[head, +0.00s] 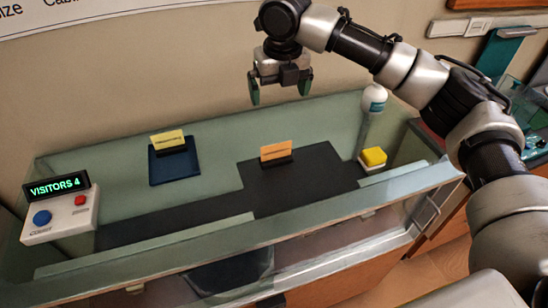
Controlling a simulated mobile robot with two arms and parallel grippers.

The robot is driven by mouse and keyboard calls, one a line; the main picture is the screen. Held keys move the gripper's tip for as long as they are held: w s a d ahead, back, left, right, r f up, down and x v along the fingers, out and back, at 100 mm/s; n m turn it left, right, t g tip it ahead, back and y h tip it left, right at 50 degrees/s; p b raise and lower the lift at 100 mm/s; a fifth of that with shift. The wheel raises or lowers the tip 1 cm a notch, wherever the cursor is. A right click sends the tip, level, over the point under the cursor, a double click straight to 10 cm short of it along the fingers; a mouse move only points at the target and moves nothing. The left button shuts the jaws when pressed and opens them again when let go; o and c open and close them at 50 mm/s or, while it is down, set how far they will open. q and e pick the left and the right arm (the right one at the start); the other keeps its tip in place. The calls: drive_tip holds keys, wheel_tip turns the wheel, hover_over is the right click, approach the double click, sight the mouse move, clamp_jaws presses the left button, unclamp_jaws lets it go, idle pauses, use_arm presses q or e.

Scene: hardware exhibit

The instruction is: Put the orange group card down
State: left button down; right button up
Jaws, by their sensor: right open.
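The orange group card (275,150) stands upright in a dark holder on the black mat (310,175), in the middle of the glass-fronted counter. My right gripper (280,92) is open and empty, above and behind the orange card, apart from it. Its two green-tipped fingers point down. A yellow card (168,139) stands on a dark blue tray (174,168) to the left. My left gripper is not in view.
A visitor counter box (60,215) with a blue and a red button reads "VISITORS 4" at the left. A yellow button block (373,157) and a white-capped bottle (374,98) stand at the right. A glass front panel (250,240) borders the counter.

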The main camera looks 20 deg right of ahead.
wheel_tip(320, 180, down, 3)
drive_tip(key=s+b, duration=0.1)
drive_tip(key=b, duration=0.6)
hover_over(276, 157)
drive_tip(key=f, duration=1)
drive_tip(key=shift+s+d+f, duration=0.2)
drive_tip(key=f, duration=0.1)
drive_tip(key=f+p, duration=0.1)
drive_tip(key=f, duration=0.1)
drive_tip(key=f+p, duration=0.1)
drive_tip(key=shift+w+a+f, duration=0.15)
drive_tip(key=shift+w+f, duration=0.2)
drive_tip(key=shift+f, duration=0.05)
drive_tip(key=shift+w+f, duration=0.1)
drive_tip(key=shift+f, duration=0.15)
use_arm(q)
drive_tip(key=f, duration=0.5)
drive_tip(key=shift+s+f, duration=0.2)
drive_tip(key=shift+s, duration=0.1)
use_arm(e)
drive_tip(key=c, duration=0.7)
drive_tip(key=shift+r, duration=0.1)
